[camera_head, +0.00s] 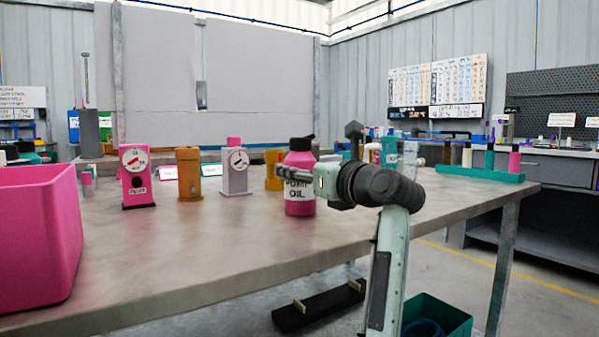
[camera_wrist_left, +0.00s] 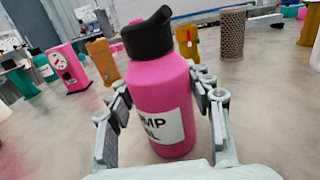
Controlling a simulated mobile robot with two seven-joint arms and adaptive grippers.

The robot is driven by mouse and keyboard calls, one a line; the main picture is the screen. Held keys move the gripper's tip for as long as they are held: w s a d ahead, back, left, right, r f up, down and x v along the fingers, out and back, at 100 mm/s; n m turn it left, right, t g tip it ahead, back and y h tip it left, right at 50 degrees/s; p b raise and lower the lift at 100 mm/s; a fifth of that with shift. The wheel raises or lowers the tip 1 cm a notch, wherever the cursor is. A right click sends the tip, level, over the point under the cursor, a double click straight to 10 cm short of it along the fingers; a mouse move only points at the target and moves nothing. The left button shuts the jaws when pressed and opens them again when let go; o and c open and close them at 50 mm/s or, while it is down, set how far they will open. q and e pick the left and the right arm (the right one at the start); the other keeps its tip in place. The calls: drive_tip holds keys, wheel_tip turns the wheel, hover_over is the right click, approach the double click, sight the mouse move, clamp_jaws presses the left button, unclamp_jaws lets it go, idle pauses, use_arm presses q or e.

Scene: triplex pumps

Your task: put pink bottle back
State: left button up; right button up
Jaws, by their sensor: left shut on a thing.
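The pink bottle (camera_head: 300,160) has a black cap and a white label reading "PUMP OIL". It is upright at the table (camera_head: 235,245); I cannot tell whether its base touches the top. My left gripper (camera_head: 298,176) reaches it from the right in the head view and is shut on its body. My right gripper is not in view.
A pink bin (camera_head: 38,235) stands at the left. Pink (camera_head: 137,180), orange (camera_head: 189,175) and grey (camera_head: 235,172) gauge or pump units stand behind the bottle. A teal tray (camera_head: 480,172) with several small bottles is at the table's right end. The table's front middle is clear.

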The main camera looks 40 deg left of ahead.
use_arm(q)
drive_tip(key=shift+f, duration=0.1)
drive_tip(key=o, duration=1.5)
drive_tip(key=shift+r, duration=0.25)
drive_tip(key=p+v, duration=0.1)
drive_tip(key=v, duration=1.1)
drive_tip(key=shift+f, duration=0.15)
